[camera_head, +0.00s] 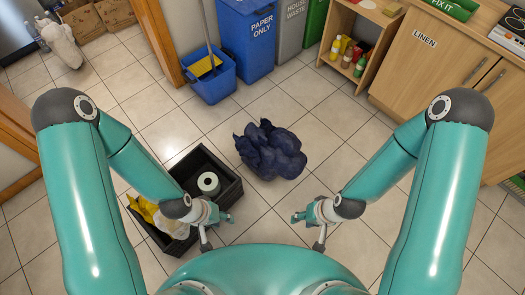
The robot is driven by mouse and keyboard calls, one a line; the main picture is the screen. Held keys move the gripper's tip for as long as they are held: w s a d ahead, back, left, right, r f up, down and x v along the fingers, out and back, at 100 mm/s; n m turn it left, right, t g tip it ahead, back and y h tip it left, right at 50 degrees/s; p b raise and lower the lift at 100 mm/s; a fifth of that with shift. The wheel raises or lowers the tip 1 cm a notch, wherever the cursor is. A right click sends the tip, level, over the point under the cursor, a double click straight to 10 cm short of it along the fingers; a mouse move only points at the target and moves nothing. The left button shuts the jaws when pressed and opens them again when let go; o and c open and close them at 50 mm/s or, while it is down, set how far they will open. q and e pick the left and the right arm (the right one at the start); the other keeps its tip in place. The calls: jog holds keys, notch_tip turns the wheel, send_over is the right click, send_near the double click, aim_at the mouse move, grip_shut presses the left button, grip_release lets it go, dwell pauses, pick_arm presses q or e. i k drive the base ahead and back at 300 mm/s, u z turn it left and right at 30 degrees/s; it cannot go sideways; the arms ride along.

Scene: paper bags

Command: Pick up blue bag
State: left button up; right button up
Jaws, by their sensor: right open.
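The blue bag (270,150) is a dark blue, crumpled, full bag lying on the tiled floor in the middle of the head view. My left gripper (217,232) is below and left of the bag, beside the right side of the black crate, with its fingers spread and nothing between them. My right gripper (308,232) is below and right of the bag, also spread and empty. Neither gripper touches the bag. The bag's underside is hidden.
A black crate (226,192) holds a white roll (208,183) and yellow and white items. Behind the bag stand a blue mop bucket (212,85), a blue paper bin (247,45) and a wooden shelf (342,18). The linen cabinet (425,70) is right. Floor around the bag is clear.

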aim_at(270, 151)
jog(key=u, duration=0.2)
jog(key=k, duration=0.8)
jog(key=z, duration=0.25)
jog(key=i, duration=0.85)
jog(key=k, duration=0.3)
jog(key=u, duration=0.6)
jog(key=i, duration=0.7)
jog(key=u, duration=0.2)
